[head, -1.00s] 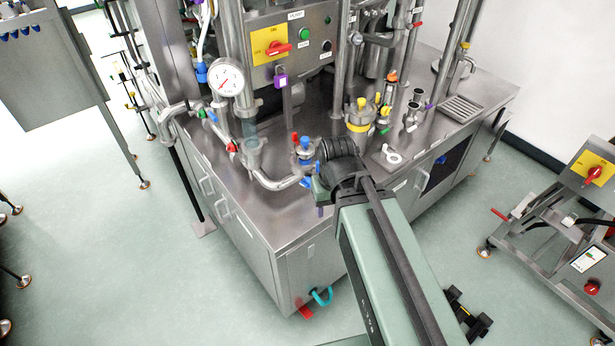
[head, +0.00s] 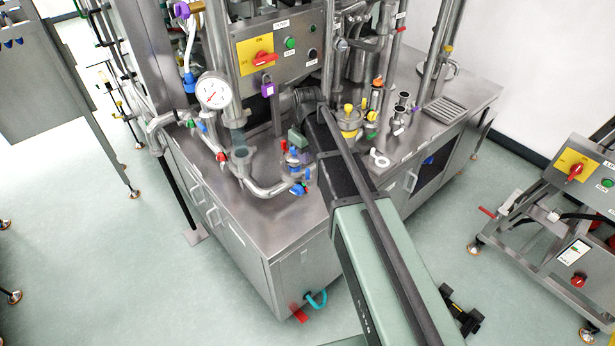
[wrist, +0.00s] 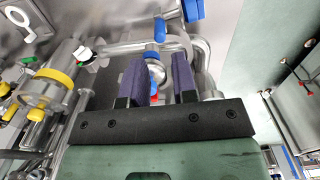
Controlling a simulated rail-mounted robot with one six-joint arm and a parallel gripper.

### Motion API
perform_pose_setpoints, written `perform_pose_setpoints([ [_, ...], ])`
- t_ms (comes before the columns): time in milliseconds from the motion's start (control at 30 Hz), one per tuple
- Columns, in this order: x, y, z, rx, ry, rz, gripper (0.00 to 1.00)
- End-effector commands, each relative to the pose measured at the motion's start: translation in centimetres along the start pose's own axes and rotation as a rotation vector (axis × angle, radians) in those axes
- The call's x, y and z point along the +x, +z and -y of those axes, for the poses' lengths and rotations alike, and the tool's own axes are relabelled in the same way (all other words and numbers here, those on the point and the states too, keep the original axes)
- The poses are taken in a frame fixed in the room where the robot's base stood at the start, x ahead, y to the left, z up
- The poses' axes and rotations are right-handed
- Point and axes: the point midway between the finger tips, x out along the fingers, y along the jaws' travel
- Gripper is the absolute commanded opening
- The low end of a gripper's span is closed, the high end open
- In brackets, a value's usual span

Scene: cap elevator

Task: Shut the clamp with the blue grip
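Blue parts sit on the pipework at the front of the steel bench: a blue piece (head: 298,189) on the pipe end, and others just above it beside a red handle. I cannot tell for sure which is the clamp's blue grip, or how far the clamp is open. In the wrist view a blue grip (wrist: 159,30) stands upright beyond the fingertips, on a pipe joint. My gripper (wrist: 160,78) is open, its two purple-padded fingers apart, with pipe and a red part visible between them. Nothing is held. In the head view my arm partly hides the gripper.
A pressure gauge (head: 213,91) and curved pipe stand left of my gripper. A yellow-clamped vessel (head: 349,125) stands close to the right of my arm. The control panel (head: 283,50) with a red switch is behind. The bench's front left top is clear.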

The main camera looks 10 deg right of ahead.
Motion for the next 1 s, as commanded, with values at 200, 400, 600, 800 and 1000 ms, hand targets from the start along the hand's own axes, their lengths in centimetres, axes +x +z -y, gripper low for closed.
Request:
perform_pose_setpoints([
  [200,6.4,0.0,0.0,0.001,0.0,0.0,0.26],
  [400,8.0,0.0,0.0,0.001,0.0,0.0,0.26],
  [600,7.7,0.0,0.0,0.002,0.0,0.0,0.26],
  [800,7.7,0.0,0.0,0.002,0.0,0.0,0.0],
  [1000,7.7,0.0,0.0,0.002,0.0,0.0,0.0],
])
